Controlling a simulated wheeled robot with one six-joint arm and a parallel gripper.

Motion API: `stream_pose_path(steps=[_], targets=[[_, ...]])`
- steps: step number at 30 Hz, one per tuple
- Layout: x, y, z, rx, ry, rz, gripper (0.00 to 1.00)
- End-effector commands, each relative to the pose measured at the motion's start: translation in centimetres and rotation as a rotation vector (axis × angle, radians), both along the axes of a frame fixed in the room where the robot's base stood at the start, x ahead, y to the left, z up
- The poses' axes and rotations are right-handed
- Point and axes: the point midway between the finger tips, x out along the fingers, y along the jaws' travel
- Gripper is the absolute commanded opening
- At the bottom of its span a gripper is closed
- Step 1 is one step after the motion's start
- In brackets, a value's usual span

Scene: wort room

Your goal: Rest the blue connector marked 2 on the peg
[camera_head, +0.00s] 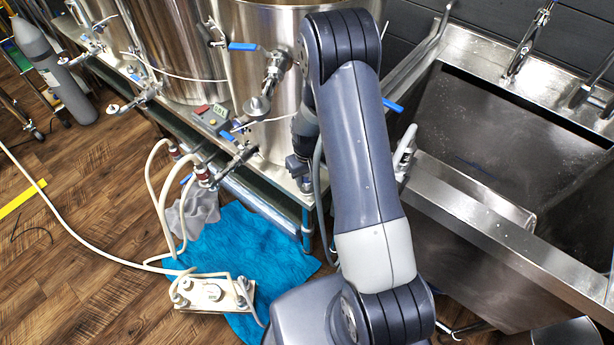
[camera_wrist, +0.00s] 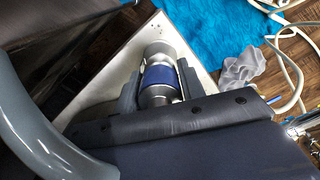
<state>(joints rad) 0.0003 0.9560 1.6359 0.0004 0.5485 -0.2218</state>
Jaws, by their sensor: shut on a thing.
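The blue connector (camera_wrist: 158,77) is a metal cylinder with a blue band, seen in the wrist view. My gripper (camera_wrist: 160,68) has a finger on each side of it and is shut on it. Its number cannot be read. Behind the connector is a pale metal surface (camera_wrist: 205,82); whether they touch cannot be told. In the head view my gripper (camera_head: 302,181) is low beside the right-hand kettle, at the corner of the metal stand, partly behind my arm. The connector cannot be made out there. I cannot make out the peg in either view.
Steel kettles (camera_head: 255,95) with blue-handled valves stand on the stand (camera_head: 170,115). A steel sink (camera_head: 530,150) is at right. Wooden floor is open at left.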

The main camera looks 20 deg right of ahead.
Motion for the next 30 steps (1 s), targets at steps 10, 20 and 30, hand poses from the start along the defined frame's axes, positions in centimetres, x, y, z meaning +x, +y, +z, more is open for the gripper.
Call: stream_pose_path(steps=[10,20,30], targets=[[0.0,0.0,0.0,0.000,0.000,0.000,0.11],[0.0,0.0,-0.6,0.000,0.000,0.000,0.11],[0.0,0.0,-1.2,0.000,0.000,0.000,0.11]])
